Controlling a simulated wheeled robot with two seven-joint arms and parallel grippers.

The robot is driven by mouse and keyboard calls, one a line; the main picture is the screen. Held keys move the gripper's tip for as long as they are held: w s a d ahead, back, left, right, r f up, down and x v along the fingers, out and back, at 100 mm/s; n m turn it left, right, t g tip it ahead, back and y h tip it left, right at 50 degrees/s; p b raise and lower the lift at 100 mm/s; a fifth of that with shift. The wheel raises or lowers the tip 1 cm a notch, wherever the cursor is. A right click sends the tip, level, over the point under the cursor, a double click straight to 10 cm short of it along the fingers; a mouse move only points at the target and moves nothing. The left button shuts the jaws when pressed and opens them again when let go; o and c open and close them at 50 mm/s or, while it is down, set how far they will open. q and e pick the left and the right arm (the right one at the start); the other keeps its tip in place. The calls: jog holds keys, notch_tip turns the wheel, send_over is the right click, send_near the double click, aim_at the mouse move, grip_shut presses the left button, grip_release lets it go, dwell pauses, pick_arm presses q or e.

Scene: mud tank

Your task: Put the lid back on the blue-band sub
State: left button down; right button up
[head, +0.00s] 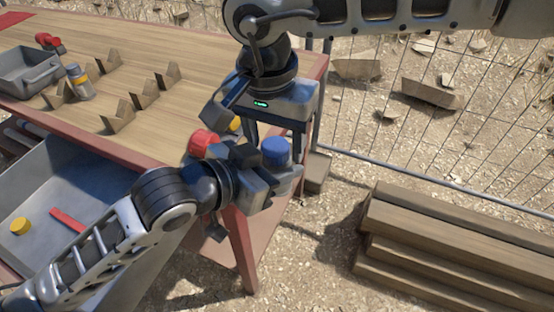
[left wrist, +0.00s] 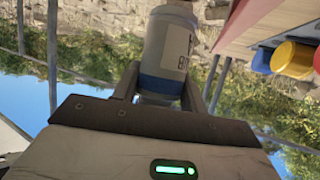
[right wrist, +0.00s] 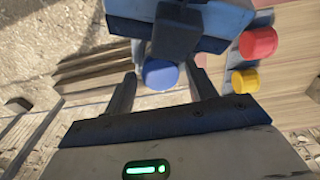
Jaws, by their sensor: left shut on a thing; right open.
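The blue-band sub (left wrist: 170,42) is a pale cylinder with a dark-lettered label and a blue band (left wrist: 160,86). My left gripper (head: 268,172) is shut on it, just off the table's near right corner. A blue lid (head: 276,152) shows at the sub's top; it also shows in the right wrist view (right wrist: 160,74). I cannot tell whether it is fully seated. My right gripper (head: 275,136) is open just above, its fingers apart on either side of the lid in the right wrist view. My left gripper hides much of the sub in the head view.
Red (head: 203,143) and yellow (head: 235,124) caps stand at the table edge, with another blue one (left wrist: 262,60) alongside. Wooden wedges (head: 118,116), a yellow-banded cylinder (head: 79,83) and a grey bin (head: 28,72) are farther left. Stacked timber (head: 450,240) lies right.

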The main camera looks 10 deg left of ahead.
jog(key=c, duration=1)
jog(key=m, duration=0.5)
jog(key=shift+m, duration=0.3)
jog(key=m, duration=0.4)
jog(key=shift+m, duration=0.3)
jog(key=m, duration=0.3)
jog(key=o, duration=1.1)
jog(key=shift+s, duration=0.1)
